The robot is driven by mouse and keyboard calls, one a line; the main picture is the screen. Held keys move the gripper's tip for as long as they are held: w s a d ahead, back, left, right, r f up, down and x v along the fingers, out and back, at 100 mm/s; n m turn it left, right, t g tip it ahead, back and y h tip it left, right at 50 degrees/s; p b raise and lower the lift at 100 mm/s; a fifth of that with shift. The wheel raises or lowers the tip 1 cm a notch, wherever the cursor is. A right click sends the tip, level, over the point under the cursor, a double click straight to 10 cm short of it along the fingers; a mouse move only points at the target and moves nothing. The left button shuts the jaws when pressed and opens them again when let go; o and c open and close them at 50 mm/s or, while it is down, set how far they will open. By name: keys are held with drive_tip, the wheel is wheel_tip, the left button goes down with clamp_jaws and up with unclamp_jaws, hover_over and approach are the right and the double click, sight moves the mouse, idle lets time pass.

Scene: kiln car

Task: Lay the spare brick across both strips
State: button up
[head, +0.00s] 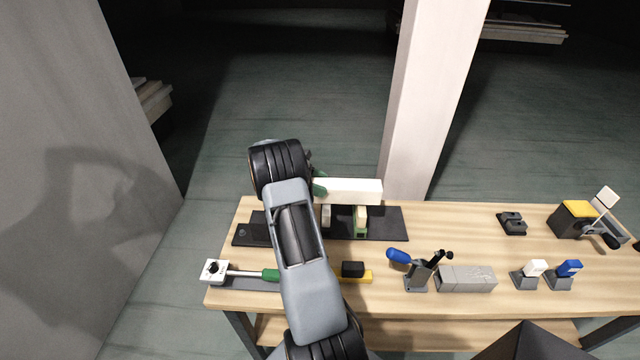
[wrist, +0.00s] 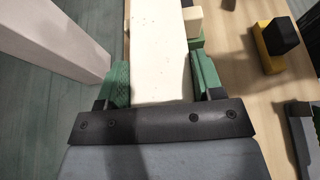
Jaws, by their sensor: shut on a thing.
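A long white brick (head: 352,191), taken as the spare brick, is held level in my gripper (head: 318,187). It also fills the middle of the wrist view (wrist: 158,50), between the green fingers of my gripper (wrist: 160,82). A pale strip on a green base (head: 360,219) and another pale strip (head: 326,215) stand on a black plate (head: 390,222). The brick shows just above both strips in the head view; whether it touches them I cannot tell. One pale strip end (wrist: 193,20) shows beside the brick in the wrist view. My arm hides part of the plate.
A pale post (head: 425,100) rises close behind the bench. A green-handled tool (head: 245,273), a black block on a yellow bar (head: 353,269), a blue-handled clamp (head: 412,266) and a grey block (head: 466,278) lie along the front. Bare wood (head: 450,225) is free right of the plate.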

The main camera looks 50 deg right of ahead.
drive_tip(key=shift+f, duration=0.5)
idle(0.4)
drive_tip(key=o, duration=1.5)
drive_tip(key=shift+c, duration=0.2)
drive_tip(key=shift+f, duration=0.1)
drive_tip(key=shift+w+a, duration=0.1)
drive_tip(key=p+v, duration=0.1)
drive_tip(key=v, duration=0.6)
drive_tip(key=shift+w+a+r+p, duration=0.2)
drive_tip(key=shift+w+p, duration=0.05)
drive_tip(key=shift+p, duration=0.15)
drive_tip(key=shift+w, duration=0.1)
idle(0.6)
